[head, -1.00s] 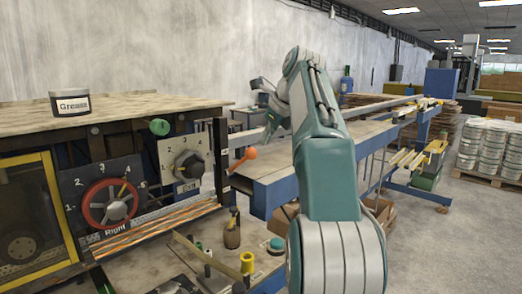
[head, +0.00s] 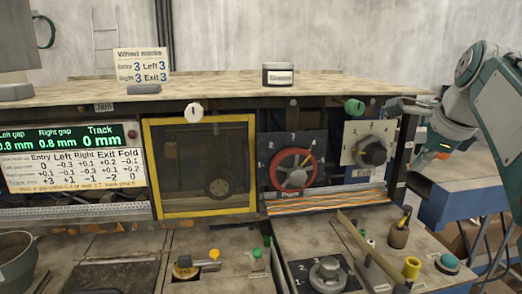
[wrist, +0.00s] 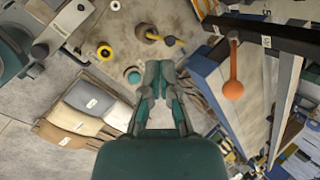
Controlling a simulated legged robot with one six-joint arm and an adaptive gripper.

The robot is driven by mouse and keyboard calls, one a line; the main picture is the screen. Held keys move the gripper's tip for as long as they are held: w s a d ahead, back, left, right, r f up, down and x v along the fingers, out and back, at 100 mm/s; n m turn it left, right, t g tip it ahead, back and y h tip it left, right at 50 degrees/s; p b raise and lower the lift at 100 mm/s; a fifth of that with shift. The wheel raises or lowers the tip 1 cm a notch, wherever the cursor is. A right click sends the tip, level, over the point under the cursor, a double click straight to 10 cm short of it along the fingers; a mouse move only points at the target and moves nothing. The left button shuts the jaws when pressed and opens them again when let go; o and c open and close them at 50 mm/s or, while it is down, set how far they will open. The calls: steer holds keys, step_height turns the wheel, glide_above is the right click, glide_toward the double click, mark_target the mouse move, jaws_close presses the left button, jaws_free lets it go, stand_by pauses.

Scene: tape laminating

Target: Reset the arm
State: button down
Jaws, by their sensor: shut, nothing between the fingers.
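My arm comes in from the right edge of the head view, bent, with my gripper (head: 398,107) pointing left beside the right end of the machine. In the wrist view my gripper (wrist: 159,68) is shut and empty, its fingertips together. It hangs in free space above the floor and the machine's lower shelf. The fingertips are small and partly unclear in the head view.
The machine has a red wheel (head: 294,169) marked Right and an Exit knob (head: 373,152). A grease tin (head: 278,76) and a wheel marks sign (head: 142,65) stand on top. An orange-ended lever (wrist: 233,88) is right of my gripper.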

steer(key=s+a+f+n, duration=0.7)
steer(key=s+f+n, duration=0.2)
steer(key=f+n, duration=0.2)
steer(key=s+a+f+n, duration=0.8)
steer(key=s+f+n, duration=0.2)
steer(key=f, duration=0.3)
steer(key=shift+n, duration=0.8)
steer(key=shift+s+a, duration=0.1)
steer(key=shift+a, duration=0.15)
